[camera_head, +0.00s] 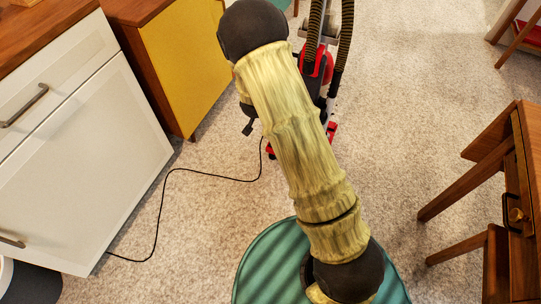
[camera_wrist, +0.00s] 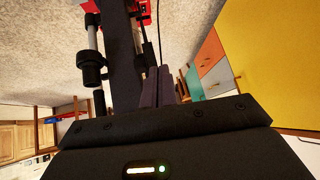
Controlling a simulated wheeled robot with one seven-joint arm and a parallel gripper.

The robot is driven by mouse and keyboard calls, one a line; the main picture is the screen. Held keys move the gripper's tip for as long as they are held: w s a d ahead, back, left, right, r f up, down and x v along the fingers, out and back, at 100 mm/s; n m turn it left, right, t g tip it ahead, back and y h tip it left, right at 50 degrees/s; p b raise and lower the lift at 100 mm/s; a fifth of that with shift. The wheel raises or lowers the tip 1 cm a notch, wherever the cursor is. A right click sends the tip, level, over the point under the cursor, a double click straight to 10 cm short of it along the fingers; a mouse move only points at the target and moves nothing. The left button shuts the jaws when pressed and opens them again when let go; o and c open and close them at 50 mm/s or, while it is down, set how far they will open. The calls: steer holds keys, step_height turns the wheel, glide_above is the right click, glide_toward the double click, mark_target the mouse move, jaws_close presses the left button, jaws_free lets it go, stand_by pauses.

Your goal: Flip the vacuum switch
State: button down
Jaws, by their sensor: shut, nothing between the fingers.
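The vacuum (camera_head: 326,62) is red and black with ribbed dark hoses. It stands on the carpet beyond my arm, which covers much of it in the head view. In the wrist view, red and black parts of the vacuum (camera_wrist: 122,45) and a grey tube are close around my gripper (camera_wrist: 160,72). The fingers are together and empty, beside a dark upright part of the vacuum. I cannot tell whether they touch it. I cannot make out the switch in either view.
A black cord (camera_head: 165,195) runs over the carpet to the white cabinet (camera_head: 75,145) at left. A yellow-sided cabinet (camera_head: 183,55) stands behind it. A wooden desk (camera_head: 515,190) is at right. Open carpet (camera_head: 425,80) lies between the vacuum and the desk.

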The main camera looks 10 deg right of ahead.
steer(key=w+f+t+h+b, duration=0.1)
steer(key=w+f+h+b, duration=0.1)
steer(key=f+b, duration=0.8)
steer(key=w+f+m+t+h+b, duration=0.1)
steer(key=f+b, duration=0.9)
steer(key=f, duration=1.3)
steer(key=shift+w+a+f+t+h, duration=0.35)
steer(key=shift+w+t+h, duration=0.4)
steer(key=shift+h, duration=0.35)
steer(key=w+d+f+b, duration=0.5)
steer(key=w+f+b, duration=0.2)
steer(key=b, duration=0.2)
steer(key=shift+f+b, duration=0.3)
